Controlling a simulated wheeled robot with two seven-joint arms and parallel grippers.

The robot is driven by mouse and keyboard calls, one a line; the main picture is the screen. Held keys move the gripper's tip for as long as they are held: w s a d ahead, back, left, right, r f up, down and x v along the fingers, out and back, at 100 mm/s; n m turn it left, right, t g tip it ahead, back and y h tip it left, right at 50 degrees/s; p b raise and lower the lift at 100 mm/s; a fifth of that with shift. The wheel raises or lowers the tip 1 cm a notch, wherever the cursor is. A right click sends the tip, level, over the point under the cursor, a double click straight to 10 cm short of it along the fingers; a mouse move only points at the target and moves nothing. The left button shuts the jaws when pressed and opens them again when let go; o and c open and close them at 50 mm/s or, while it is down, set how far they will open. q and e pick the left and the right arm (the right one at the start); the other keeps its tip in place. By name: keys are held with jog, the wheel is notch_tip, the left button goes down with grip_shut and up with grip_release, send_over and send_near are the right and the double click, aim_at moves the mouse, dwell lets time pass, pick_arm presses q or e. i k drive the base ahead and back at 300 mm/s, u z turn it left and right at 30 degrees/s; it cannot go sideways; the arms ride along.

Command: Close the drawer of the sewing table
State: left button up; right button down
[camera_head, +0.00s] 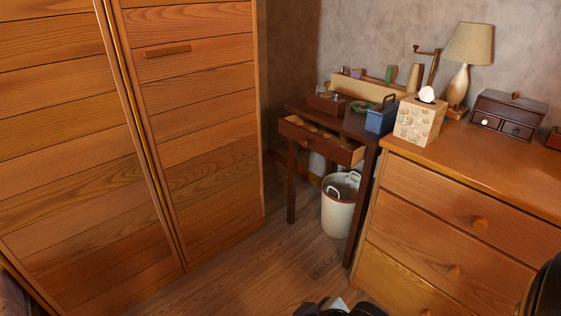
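The sewing table (353,125) is a small dark wooden table between the wardrobe and the dresser. Its drawer (341,154) is pulled out well past the front, towards the wardrobe side. Several small brownish items lie in the drawer, too small to make out. Black parts, apparently of my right gripper (338,308), show at the bottom edge, cut off by the frame and far from the drawer. Whether its fingers are open or shut is hidden. My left gripper is not in view.
A tall wooden wardrobe (190,130) fills the left. A dresser (470,215) stands close to the table's right, bearing a tissue box (420,121) and lamp (469,45). A white bucket (338,212) stands under the table. The floor (262,262) before the drawer is clear.

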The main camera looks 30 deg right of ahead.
aim_at(347, 153)
jog(key=z, duration=1)
jog(key=i, duration=1.4)
jog(key=u, duration=0.05)
